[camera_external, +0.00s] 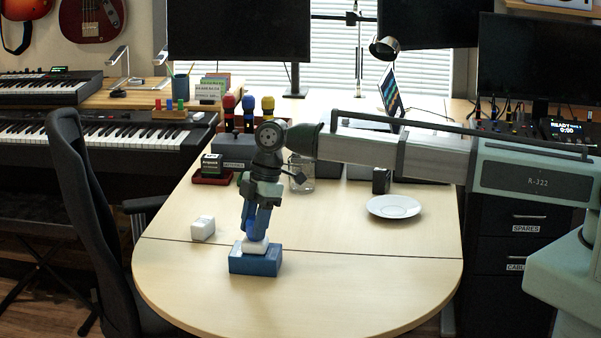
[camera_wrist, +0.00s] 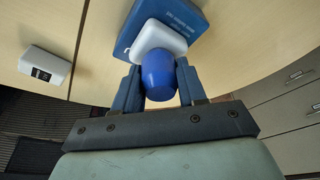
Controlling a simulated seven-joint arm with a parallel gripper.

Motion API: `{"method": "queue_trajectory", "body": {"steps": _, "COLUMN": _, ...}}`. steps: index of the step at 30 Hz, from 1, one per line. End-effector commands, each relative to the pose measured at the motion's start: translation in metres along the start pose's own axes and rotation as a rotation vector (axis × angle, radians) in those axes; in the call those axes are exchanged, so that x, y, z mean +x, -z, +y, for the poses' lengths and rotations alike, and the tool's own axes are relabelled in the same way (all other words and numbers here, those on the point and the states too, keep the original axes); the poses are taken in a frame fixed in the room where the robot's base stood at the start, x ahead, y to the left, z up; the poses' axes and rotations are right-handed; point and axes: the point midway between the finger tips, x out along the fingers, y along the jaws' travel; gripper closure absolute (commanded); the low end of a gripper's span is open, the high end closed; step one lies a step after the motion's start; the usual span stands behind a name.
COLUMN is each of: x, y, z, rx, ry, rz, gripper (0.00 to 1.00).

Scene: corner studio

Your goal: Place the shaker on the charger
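The blue, round-ended shaker (camera_wrist: 158,74) is between the fingers of my gripper (camera_wrist: 158,88), which lie against both its sides. In the external view my gripper (camera_external: 256,222) points down with the shaker (camera_external: 253,229) mostly hidden between its fingers. Right under the shaker is a white, rounded-square piece (camera_external: 255,246), seemingly the charger, also in the wrist view (camera_wrist: 150,38). It lies on a blue box (camera_external: 254,264) with small print. The shaker overlaps the white piece in both views; I cannot tell whether they touch.
A white block (camera_external: 203,228) with a dark label lies left of the blue box. A white plate (camera_external: 394,206) and a small black box (camera_external: 381,181) are to the right. A glass (camera_external: 301,176) and colour-topped bottles stand behind. The table front is clear.

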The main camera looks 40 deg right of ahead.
Motion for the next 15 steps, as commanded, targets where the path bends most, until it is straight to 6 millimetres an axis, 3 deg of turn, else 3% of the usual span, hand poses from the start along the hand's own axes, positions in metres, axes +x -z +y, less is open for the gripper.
{"method": "queue_trajectory", "body": {"steps": 7, "x": -0.0003, "y": 0.0001, "z": 0.0000, "rx": 0.000, "ry": 0.000, "rz": 0.000, "gripper": 0.35}}
{"method": "queue_trajectory", "body": {"steps": 15, "x": -0.0013, "y": 0.0004, "z": 0.0001, "rx": 0.000, "ry": 0.000, "rz": 0.000, "gripper": 0.34}}
